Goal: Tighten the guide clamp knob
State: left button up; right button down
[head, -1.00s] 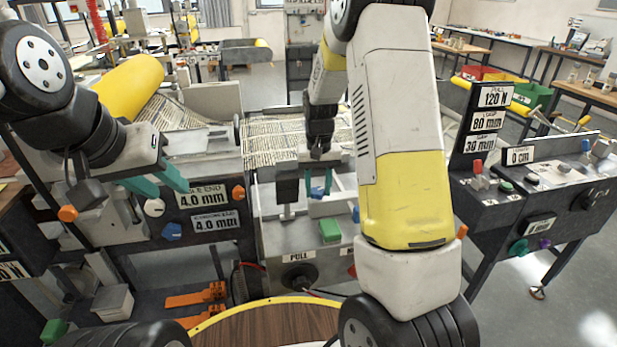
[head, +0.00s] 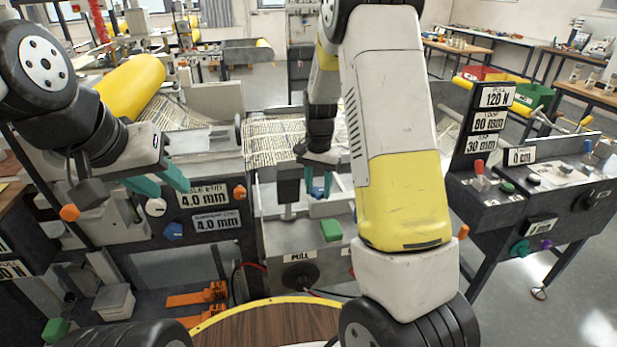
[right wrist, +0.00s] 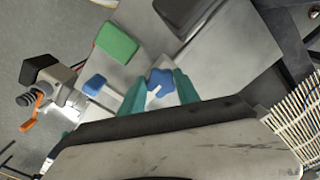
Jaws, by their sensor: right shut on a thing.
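The guide clamp knob is a small blue lobed knob with a white pointer mark (right wrist: 158,80), on a grey surface in the right wrist view. The teal fingers of my right gripper (right wrist: 159,92) stand on either side of it, closed on it. In the head view my right gripper (head: 320,188) points down over the machine's middle section, and the knob is mostly hidden between its fingers. My left gripper (head: 157,184) hangs at the left in front of the machine, its teal fingers apart and empty.
A green block (right wrist: 117,42) and a blue block (right wrist: 95,84) sit near the knob in the right wrist view. A black upright post (head: 288,187) stands just left of my right gripper. A woven mesh sheet (head: 270,140) lies behind. A control console (head: 530,190) stands at the right.

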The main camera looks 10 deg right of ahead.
aim_at(318, 191)
dwell(0.3)
jog(key=c, duration=0.9)
grip_release()
jog(key=shift+r, duration=3.9)
